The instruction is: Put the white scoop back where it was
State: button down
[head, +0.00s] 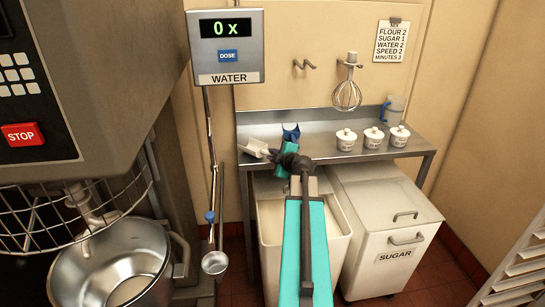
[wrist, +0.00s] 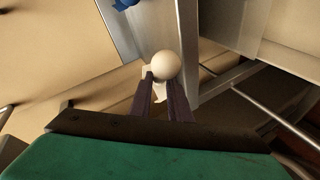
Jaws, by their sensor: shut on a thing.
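The white scoop (head: 252,147) is at the left end of the steel table (head: 330,152), just left of my gripper (head: 272,155). In the wrist view my gripper (wrist: 158,84) is shut on the white scoop (wrist: 166,66), with its pale round end showing at the fingertips. Most of the scoop is hidden from the wrist camera. I cannot tell whether the scoop touches the tabletop. A blue scoop (head: 291,131) stands behind my gripper on the table, and a blue piece (wrist: 125,4) shows at the top of the wrist view.
Below are an open bin (head: 343,240) with pale contents and a closed sugar bin (head: 385,220). A whisk (head: 347,93) hangs beside an empty hook (head: 304,64). A mixer bowl (head: 110,270) is at left.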

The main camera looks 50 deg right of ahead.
jog(key=shift+f, duration=0.3)
jog(key=c, duration=1.6)
grip_release()
jog(key=shift+c, duration=0.2)
jog(key=shift+s, duration=0.1)
jog(key=b+v, duration=0.4)
jog(key=v, duration=0.4)
jog(key=shift+s+a, duration=0.2)
jog(key=shift+s, duration=0.15)
jog(key=shift+r+b, duration=0.15)
jog(key=shift+b, duration=0.15)
jog(key=b, duration=0.6)
jog(key=shift+s+r, duration=0.3)
